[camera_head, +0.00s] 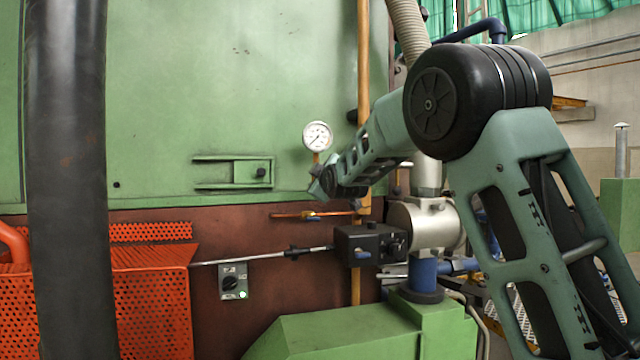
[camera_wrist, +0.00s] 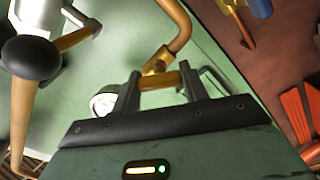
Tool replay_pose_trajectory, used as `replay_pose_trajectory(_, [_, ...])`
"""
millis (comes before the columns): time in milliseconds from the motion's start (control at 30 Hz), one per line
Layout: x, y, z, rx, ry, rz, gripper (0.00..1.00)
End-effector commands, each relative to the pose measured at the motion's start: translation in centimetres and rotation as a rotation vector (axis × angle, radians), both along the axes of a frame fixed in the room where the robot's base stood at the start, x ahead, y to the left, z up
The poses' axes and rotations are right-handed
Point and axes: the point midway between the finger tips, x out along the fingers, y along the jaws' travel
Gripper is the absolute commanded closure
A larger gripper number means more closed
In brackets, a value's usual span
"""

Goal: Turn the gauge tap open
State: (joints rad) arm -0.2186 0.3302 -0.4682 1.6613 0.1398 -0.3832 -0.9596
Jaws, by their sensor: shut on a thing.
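The gauge tap's brass body (camera_wrist: 160,79) shows between my fingers in the wrist view, with a bent brass pipe (camera_wrist: 178,35) running up from it. My gripper (camera_wrist: 161,80) is shut on the tap, one finger on each side. The white round gauge (camera_head: 317,136) stands upright above the tap in the head view; in the wrist view its face (camera_wrist: 103,103) is partly hidden behind my left finger. In the head view my gripper (camera_head: 320,186) is just below the gauge and hides the tap. I cannot tell how far the tap is turned.
Below is a copper pipe (camera_head: 290,215) with a small blue lever. A black box with a long rod (camera_head: 370,244) and a silver cylinder (camera_head: 428,225) stand lower right. A vertical brass pipe (camera_head: 363,80) runs close beside my forearm. An orange perforated guard (camera_head: 155,300) is lower left.

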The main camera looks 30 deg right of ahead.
Motion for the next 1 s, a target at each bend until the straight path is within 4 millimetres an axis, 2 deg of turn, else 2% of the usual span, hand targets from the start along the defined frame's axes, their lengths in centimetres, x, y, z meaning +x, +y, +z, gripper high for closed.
replay_pose_trajectory(500, [0.05, 0.19, -0.52, -0.422, 0.121, 0.002, 0.79])
replay_pose_trajectory(1000, [0.03, 0.08, -0.35, -0.582, 0.169, 0.001, 0.79])
